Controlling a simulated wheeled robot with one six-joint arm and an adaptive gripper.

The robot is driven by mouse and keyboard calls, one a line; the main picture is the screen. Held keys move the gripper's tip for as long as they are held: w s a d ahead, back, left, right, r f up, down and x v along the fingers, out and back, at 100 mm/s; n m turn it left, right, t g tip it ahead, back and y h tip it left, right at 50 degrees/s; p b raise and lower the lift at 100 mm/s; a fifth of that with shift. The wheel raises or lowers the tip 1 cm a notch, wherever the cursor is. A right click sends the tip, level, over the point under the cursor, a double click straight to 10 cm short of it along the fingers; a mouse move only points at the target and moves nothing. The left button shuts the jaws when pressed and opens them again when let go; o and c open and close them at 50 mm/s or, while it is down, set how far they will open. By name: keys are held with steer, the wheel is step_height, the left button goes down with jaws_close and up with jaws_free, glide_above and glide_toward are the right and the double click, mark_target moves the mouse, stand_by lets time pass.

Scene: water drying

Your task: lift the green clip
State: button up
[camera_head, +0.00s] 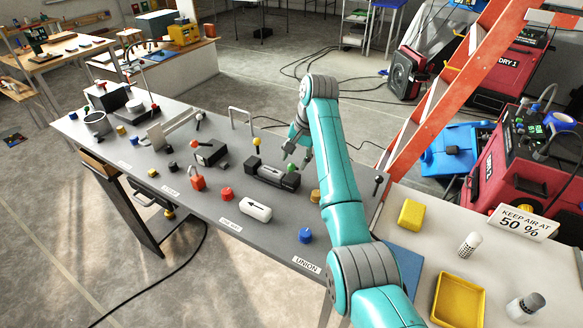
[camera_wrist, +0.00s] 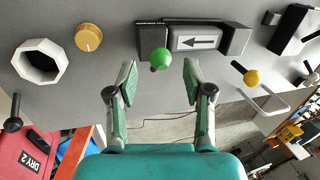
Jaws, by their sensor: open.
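The green clip (camera_head: 291,167) has a round green head and stands at the right end of a black holder (camera_head: 262,181) with a light, arrow-marked middle. In the wrist view the clip (camera_wrist: 160,58) shows between and just beyond my fingertips, against the edge of the holder (camera_wrist: 236,40). My gripper (camera_head: 298,149) is open and empty, close to the clip and on its far side in the head view. In the wrist view my gripper (camera_wrist: 159,80) has a finger on each side of the clip's line, with gaps to both. The clip's lower part is hard to make out.
A yellow knob (camera_wrist: 251,77) stands right of the holder, an orange-tan knob (camera_wrist: 88,37) and a white octagonal ring (camera_wrist: 40,61) left. The grey bench (camera_head: 190,225) holds several other parts. A wire-like handle (camera_head: 240,117) rises at its far edge.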

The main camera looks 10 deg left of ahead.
mark_target(292, 165)
steer(key=shift+x, duration=2.2)
jaws_close()
